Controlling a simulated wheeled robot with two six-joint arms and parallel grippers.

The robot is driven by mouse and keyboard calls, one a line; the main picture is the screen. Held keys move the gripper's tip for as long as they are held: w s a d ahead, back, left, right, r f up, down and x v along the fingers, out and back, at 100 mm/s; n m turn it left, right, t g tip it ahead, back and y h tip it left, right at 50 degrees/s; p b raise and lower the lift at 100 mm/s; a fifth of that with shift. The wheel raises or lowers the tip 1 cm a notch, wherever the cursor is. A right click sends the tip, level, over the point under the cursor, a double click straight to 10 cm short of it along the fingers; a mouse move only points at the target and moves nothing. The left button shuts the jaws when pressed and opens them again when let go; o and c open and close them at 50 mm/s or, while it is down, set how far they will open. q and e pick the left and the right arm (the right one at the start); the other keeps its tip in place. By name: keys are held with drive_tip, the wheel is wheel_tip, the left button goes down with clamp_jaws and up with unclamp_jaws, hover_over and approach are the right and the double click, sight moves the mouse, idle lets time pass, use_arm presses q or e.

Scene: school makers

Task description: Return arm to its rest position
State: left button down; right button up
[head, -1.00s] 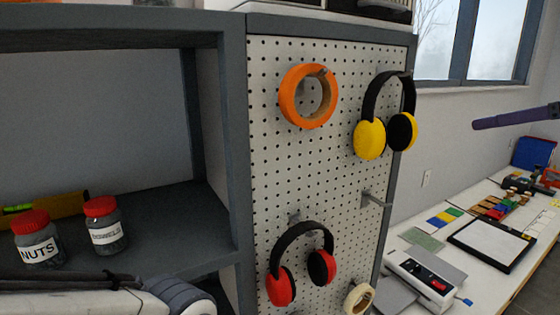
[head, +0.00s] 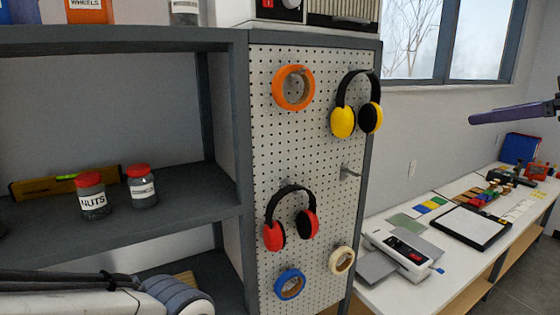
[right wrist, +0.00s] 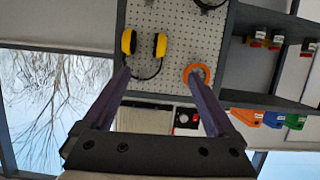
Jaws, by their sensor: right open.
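My right gripper shows at the right edge of the head view as a purple finger (head: 512,112), in front of the wall and above the long bench. In the right wrist view my right gripper (right wrist: 158,80) is open, its two purple fingers wide apart with nothing held between them. In that view the yellow earmuffs (right wrist: 128,42) and the orange tape ring (right wrist: 204,70) lie beyond the fingertips. My left arm (head: 90,297) crosses the lower left of the head view; its gripper is out of view.
A pegboard (head: 309,150) holds yellow earmuffs (head: 342,122), red earmuffs (head: 273,236), an orange tape ring (head: 280,90), a blue ring (head: 283,287) and a cream ring (head: 334,262). One peg (head: 349,172) is bare. A laminator (head: 400,253) stands on the bench.

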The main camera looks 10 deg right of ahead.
drive_tip(key=w+a+t+b, duration=0.45)
drive_tip(key=w+a, duration=0.45)
drive_tip(key=w, duration=0.6)
drive_tip(key=w+a+f+m+g+h+b, duration=0.1)
drive_tip(key=w+a+f+m+h+b, duration=0.1)
drive_tip(key=a+f, duration=0.55)
drive_tip(key=w+a+f+m+h+b, duration=0.15)
drive_tip(key=a+f, duration=0.25)
drive_tip(key=f, duration=0.6)
drive_tip(key=s+a+f+g+b, duration=0.1)
drive_tip(key=s+a+f+g, duration=0.1)
drive_tip(key=s+a+f, duration=0.35)
drive_tip(key=s+a+f+n+g+b, duration=0.1)
drive_tip(key=s+a+f+g, duration=0.15)
drive_tip(key=f, duration=0.55)
drive_tip(key=s+a+f+g+b, duration=0.1)
drive_tip(key=s+a+f+g, duration=0.2)
drive_tip(key=f, duration=0.3)
drive_tip(key=s+a+f+n+g+b, duration=0.1)
drive_tip(key=s+a+f+n+g, duration=0.1)
drive_tip(key=s+f+g, duration=0.2)
drive_tip(key=s+a+f+n+g+b, duration=0.1)
drive_tip(key=s+a+f+n+g, duration=0.2)
drive_tip(key=s+f, duration=0.7)
drive_tip(key=s+g, duration=0.2)
drive_tip(key=s, duration=0.7)
drive_tip(key=shift+s+f+h+b, duration=0.15)
drive_tip(key=shift+s+h+b, duration=0.15)
drive_tip(key=shift+s+h, duration=0.05)
drive_tip(key=shift+a, duration=0.1)
